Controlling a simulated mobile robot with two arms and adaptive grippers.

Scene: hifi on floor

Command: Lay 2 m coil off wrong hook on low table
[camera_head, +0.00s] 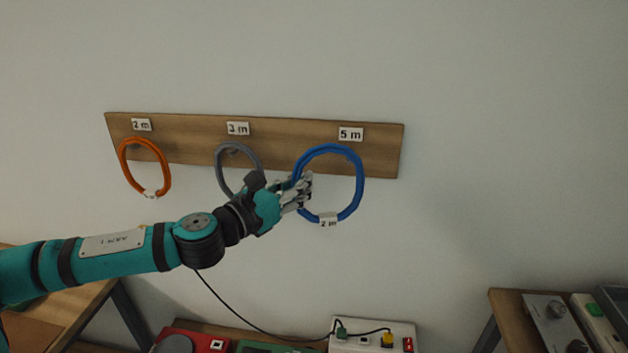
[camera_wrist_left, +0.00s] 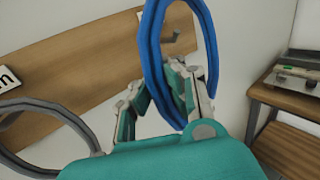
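A blue coil (camera_head: 361,180) with a "2 m" tag (camera_head: 328,219) at its bottom hangs on the wall board under the "5 m" label (camera_head: 350,133). My left gripper (camera_head: 298,192) is at the coil's left side. In the left wrist view the blue coil (camera_wrist_left: 152,45) passes between the spread fingers of the left gripper (camera_wrist_left: 165,98); I cannot tell whether they touch it. A wooden table (camera_head: 62,318) shows at the lower left and another wooden surface (camera_head: 505,312) at the lower right; I cannot tell which is the low table. My right gripper is out of view.
On the wooden board (camera_head: 275,138), a grey coil (camera_head: 219,172) hangs under "3 m", close to my gripper, and an orange coil (camera_head: 124,165) under "2 m". Below are a white power box (camera_head: 372,338) with cables and a red device (camera_head: 190,340). Devices (camera_head: 556,322) occupy the right surface.

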